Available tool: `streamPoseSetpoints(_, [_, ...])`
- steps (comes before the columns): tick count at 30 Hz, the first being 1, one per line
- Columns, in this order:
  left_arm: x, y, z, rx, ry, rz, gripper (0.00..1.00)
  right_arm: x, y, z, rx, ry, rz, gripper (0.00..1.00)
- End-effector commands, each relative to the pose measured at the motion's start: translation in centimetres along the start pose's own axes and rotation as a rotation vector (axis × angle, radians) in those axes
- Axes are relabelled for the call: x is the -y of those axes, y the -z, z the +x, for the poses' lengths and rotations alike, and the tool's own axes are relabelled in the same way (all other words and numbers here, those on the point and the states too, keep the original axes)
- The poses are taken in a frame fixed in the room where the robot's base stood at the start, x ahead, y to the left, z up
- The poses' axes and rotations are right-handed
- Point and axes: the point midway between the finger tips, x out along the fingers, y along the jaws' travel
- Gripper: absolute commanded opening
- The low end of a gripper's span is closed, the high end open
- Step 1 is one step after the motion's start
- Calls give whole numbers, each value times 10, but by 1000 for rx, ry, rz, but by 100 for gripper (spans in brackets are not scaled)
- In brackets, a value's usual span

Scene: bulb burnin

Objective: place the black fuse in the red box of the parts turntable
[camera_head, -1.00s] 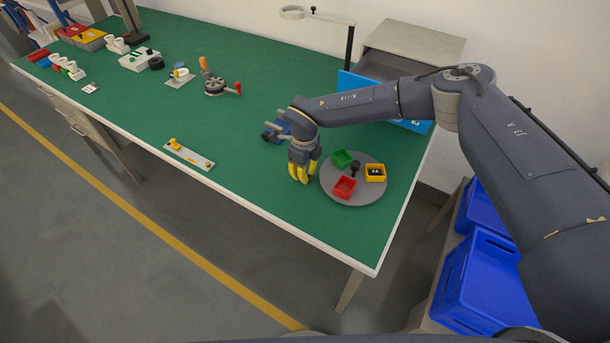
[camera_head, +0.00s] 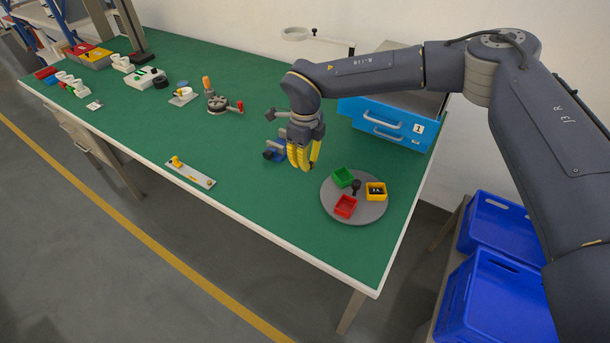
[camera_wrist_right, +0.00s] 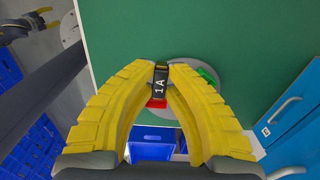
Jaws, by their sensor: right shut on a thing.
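My right gripper (camera_head: 303,167) is shut on the black fuse (camera_wrist_right: 160,80), which is marked 1A, between its yellow fingertips. In the head view the fingers hide the fuse. The gripper is above the green table, left of and behind the grey parts turntable (camera_head: 357,213). The red box (camera_head: 345,206) is at the turntable's front left; in the right wrist view the red box (camera_wrist_right: 157,104) shows partly behind the fuse. What looks like my left gripper (camera_wrist_right: 38,22) is in the top left corner of the right wrist view, too small to judge.
The turntable also bears a green box (camera_head: 343,177), a yellow box (camera_head: 376,191) with small items, and a black centre knob (camera_head: 356,185). A blue device (camera_head: 273,152) stands beside the gripper. A blue drawer unit (camera_head: 390,122) is behind.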

Motion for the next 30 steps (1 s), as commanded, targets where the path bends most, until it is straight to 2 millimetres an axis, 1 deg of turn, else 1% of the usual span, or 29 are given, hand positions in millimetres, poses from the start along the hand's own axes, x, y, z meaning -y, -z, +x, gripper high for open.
streamPoseSetpoints(1, [0, 0, 0, 0, 0, 0, 46, 0, 0, -11, 0, 1, 0, 0])
streamPoseSetpoints(3, [0, 0, 0, 0, 0, 0, 46, 0, 0, -22, 1, 1, 0, 0])
streamPoseSetpoints(7, [0, 0, 0, 0, 0, 0, 46, 0, 0, -40, 0, 1, 1, 0])
streamPoseSetpoints(12, [0, 0, 0, 0, 0, 0, 46, 0, 0, -53, 0, -1, 0, 0])
streamPoseSetpoints(17, [0, 0, 0, 0, 0, 0, 46, 0, 0, -58, -1, -1, -28, 0])
streamPoseSetpoints(20, [0, 0, 0, 0, 0, 0, 46, 0, 0, -59, -1, -1, -96, 0])
streamPoseSetpoints(23, [0, 0, 0, 0, 0, 0, 46, 0, 0, -59, -1, -1, -208, 0])
streamPoseSetpoints(30, [0, 0, 0, 0, 0, 0, 46, -11, 8, -55, -1, -2, -619, 0])
